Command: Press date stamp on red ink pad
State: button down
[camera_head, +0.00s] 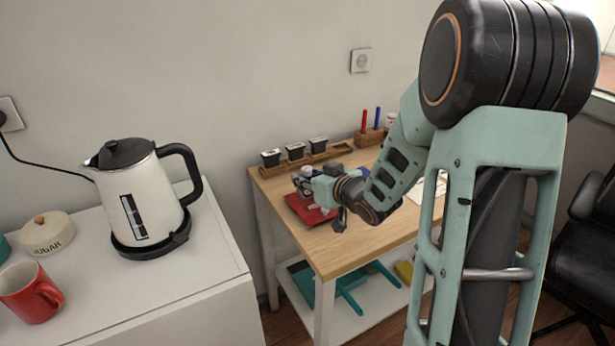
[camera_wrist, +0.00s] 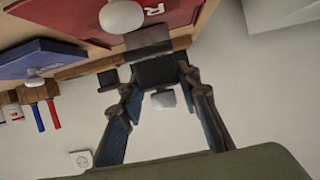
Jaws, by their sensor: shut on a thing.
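My gripper (camera_head: 305,186) is shut on a dark block, which I take to be the date stamp (camera_wrist: 157,71). In the wrist view the block sits between the two fingertips (camera_wrist: 158,84). The red ink pad (camera_head: 303,212) lies on the wooden table, below and beside the gripper in the head view. Its red surface with a white letter R shows at the top of the wrist view (camera_wrist: 80,12), with a white round knob in front of it. The stamp's underside is hidden, so I cannot tell whether it touches the pad.
A wooden rack (camera_head: 332,153) with black stamps stands along the table's back. A wooden holder (camera_head: 368,139) with red and blue markers is to its right. A blue pad (camera_wrist: 45,57) shows in the wrist view. A kettle (camera_head: 135,195) and red mug (camera_head: 30,293) stand on the white cabinet.

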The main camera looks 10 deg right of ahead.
jog(key=shift+f, duration=0.15)
dwell(0.3)
notch_tip(320, 180, up, 6)
jog(key=p, duration=0.5)
